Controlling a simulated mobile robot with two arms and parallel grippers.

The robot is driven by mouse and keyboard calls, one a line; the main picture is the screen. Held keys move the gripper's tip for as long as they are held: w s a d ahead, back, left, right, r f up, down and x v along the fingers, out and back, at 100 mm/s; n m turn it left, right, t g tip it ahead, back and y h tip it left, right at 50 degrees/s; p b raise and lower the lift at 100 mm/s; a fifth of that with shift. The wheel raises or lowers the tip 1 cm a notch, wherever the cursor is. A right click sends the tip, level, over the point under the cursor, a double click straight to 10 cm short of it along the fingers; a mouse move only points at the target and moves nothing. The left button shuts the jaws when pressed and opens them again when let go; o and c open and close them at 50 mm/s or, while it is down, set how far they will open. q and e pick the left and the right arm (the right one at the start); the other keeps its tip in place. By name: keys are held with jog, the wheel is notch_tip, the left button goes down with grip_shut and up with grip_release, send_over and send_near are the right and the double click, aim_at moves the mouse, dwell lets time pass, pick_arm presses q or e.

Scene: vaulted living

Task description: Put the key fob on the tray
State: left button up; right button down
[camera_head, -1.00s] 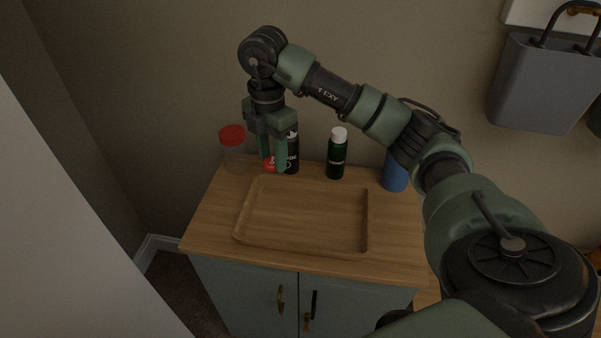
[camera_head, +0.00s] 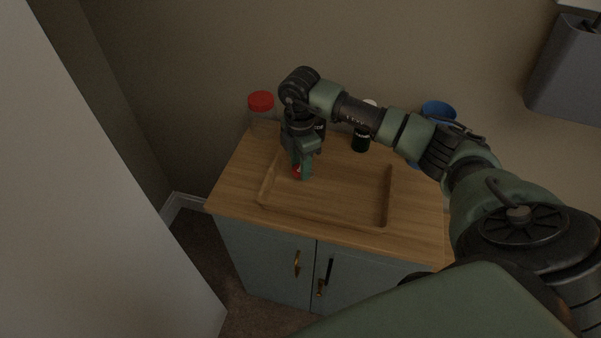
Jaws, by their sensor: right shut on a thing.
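The wooden tray (camera_head: 330,221) lies on top of a small cabinet, a shallow rectangle with a low rim. My right gripper (camera_head: 302,174) points down over the left back part of the tray. It is shut on a small red thing, the key fob (camera_head: 296,171), most of which the fingers hide. I cannot tell whether the fob touches the tray floor. My left gripper is not in view.
A red-lidded jar (camera_head: 261,103) stands behind the tray at left. A dark green bottle (camera_head: 360,142) and a blue cup (camera_head: 438,109) stand at the back, partly behind my arm. A pale panel (camera_head: 90,200) fills the left side.

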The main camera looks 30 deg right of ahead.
aim_at(300, 183)
notch_tip(300, 183, down, 4)
jog(key=shift+r, duration=0.15)
jog(key=shift+f, duration=0.3)
jog(key=shift+f, duration=0.15)
jog(key=c, duration=0.9)
grip_release()
jog(key=shift+r+p, duration=0.2)
jog(key=shift+p, duration=0.1)
jog(key=shift+r, duration=0.35)
notch_tip(300, 183, up, 11)
jog(key=shift+r+b, duration=0.15)
jog(key=shift+b, duration=1)
